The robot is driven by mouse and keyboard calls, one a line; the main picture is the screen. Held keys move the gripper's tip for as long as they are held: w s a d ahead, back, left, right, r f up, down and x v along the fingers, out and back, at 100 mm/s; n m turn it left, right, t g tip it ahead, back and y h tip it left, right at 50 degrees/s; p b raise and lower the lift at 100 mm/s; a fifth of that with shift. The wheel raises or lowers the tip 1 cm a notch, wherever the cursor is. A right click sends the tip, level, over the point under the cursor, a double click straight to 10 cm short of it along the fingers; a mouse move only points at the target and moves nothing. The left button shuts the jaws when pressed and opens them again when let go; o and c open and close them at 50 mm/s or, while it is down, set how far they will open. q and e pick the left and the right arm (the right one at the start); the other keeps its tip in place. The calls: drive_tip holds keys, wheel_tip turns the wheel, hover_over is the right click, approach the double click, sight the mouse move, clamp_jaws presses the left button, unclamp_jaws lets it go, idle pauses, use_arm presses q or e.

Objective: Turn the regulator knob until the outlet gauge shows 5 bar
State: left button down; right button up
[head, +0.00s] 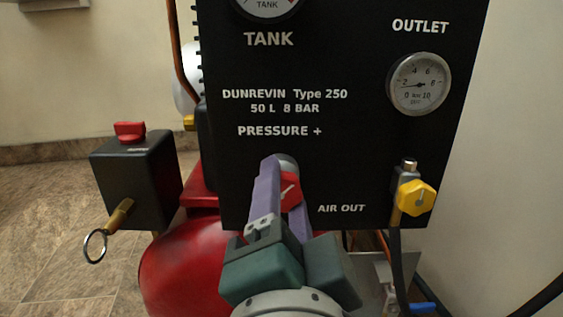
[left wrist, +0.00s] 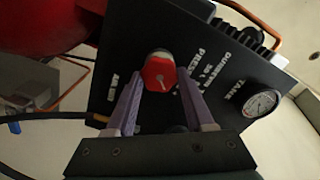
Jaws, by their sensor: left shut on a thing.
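The red regulator knob (head: 291,187) sits under the "PRESSURE +" label on the black panel. It also shows in the left wrist view (left wrist: 158,73), red-faced with a pale pointer mark. My left gripper (head: 281,187) is shut on the knob, one purple finger on each side; the near finger hides part of it in the head view. The outlet gauge (head: 419,84) is at the panel's upper right. Its needle seems to lie toward the left, near the 2, but it is too small to read exactly. My right gripper is not in view.
A yellow knob (head: 416,198) on the air outlet sits right of my gripper, with a dark hose below. A black box with a red button (head: 130,131) and a ringed brass valve (head: 108,231) stand left. The red tank (head: 185,262) is below. The tank gauge (left wrist: 262,103) shows at right.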

use_arm(q)
drive_tip(key=shift+c, duration=1.4)
unclamp_jaws()
drive_tip(key=shift+s, duration=0.55)
drive_tip(key=s+p, duration=0.2)
drive_tip(key=s, duration=0.7)
